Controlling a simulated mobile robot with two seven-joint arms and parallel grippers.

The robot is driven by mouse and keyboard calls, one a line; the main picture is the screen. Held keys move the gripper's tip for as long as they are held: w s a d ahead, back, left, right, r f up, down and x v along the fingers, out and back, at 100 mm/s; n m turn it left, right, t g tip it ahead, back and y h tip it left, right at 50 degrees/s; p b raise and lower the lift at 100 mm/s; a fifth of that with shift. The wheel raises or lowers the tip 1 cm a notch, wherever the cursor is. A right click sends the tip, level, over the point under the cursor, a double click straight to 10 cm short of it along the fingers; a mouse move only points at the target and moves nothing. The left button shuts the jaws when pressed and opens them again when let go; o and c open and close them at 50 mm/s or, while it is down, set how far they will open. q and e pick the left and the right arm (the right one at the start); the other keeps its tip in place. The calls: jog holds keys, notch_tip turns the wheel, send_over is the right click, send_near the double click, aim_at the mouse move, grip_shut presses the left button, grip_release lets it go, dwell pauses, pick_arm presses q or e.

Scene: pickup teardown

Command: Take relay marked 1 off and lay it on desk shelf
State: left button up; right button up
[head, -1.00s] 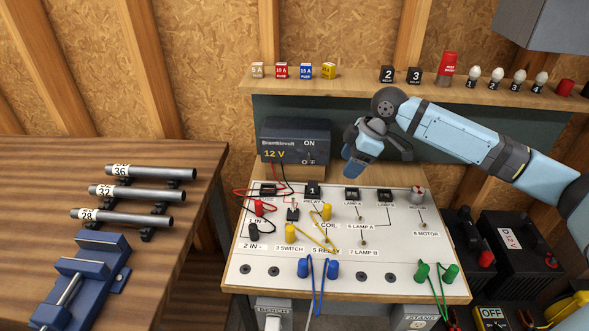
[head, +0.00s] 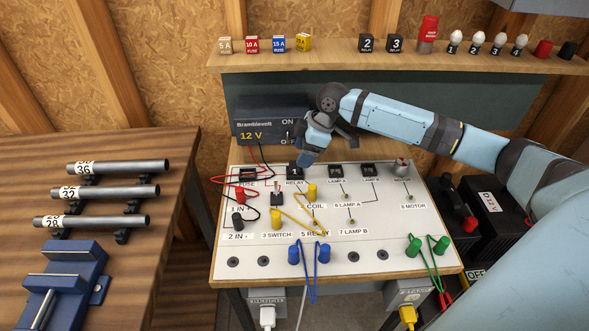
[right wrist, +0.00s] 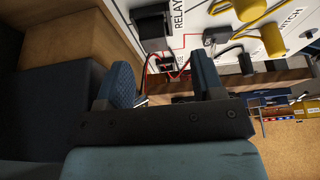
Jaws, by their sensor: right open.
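The relay marked 1 (head: 295,170) is a small black block seated on the white test board above the RELAY label. A black block by the RELAY label, likely this relay, shows at the top of the right wrist view (right wrist: 152,24). My right gripper (head: 308,158) hangs just above and behind the relay in the head view, partly overlapping it. In the right wrist view its two blue fingers (right wrist: 163,72) are apart with nothing held between them. The desk shelf (head: 335,57) runs along the back wall. My left gripper is not in view.
Relays 2 (head: 367,43) and 3 (head: 395,44) stand on the shelf, with fuses to the left and a red beacon (head: 428,34) and bulbs to the right. The shelf between the yellow fuse and relay 2 is clear. A 12 V supply (head: 262,131) stands behind the board.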

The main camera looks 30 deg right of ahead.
aim_at(294, 169)
jog(key=x, duration=0.5)
jog(key=shift+w+d, duration=0.25)
jog(key=shift+c, duration=0.4)
jog(key=c, duration=0.9)
jog(key=shift+r, duration=0.2)
